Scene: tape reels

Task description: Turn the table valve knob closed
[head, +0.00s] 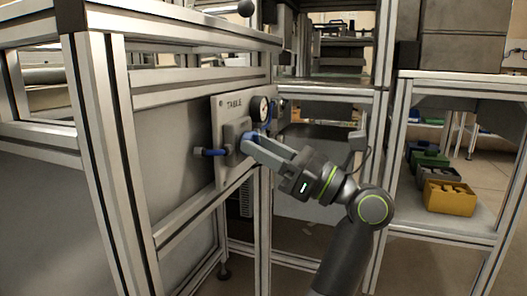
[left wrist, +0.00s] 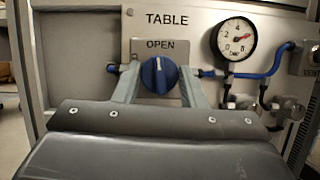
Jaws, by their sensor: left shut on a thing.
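The blue valve knob (left wrist: 158,75) sits on a grey plate (left wrist: 138,48) under the word OPEN, on the panel marked TABLE (head: 228,115). The knob's pale mark points up toward OPEN. My left gripper (head: 248,145) is at the panel, its fingers mostly hiding the knob in the head view. In the left wrist view its two fingers (left wrist: 160,84) stand on either side of the knob, shut on it. My right gripper is in neither view.
A pressure gauge (left wrist: 237,39) is at the knob's upper right, with blue hose (left wrist: 262,73) and fittings below it. Another blue hose (head: 212,152) leaves on the left. Metal frame posts (head: 105,150) stand nearby. A shelf with a yellow bin (head: 449,200) is at right.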

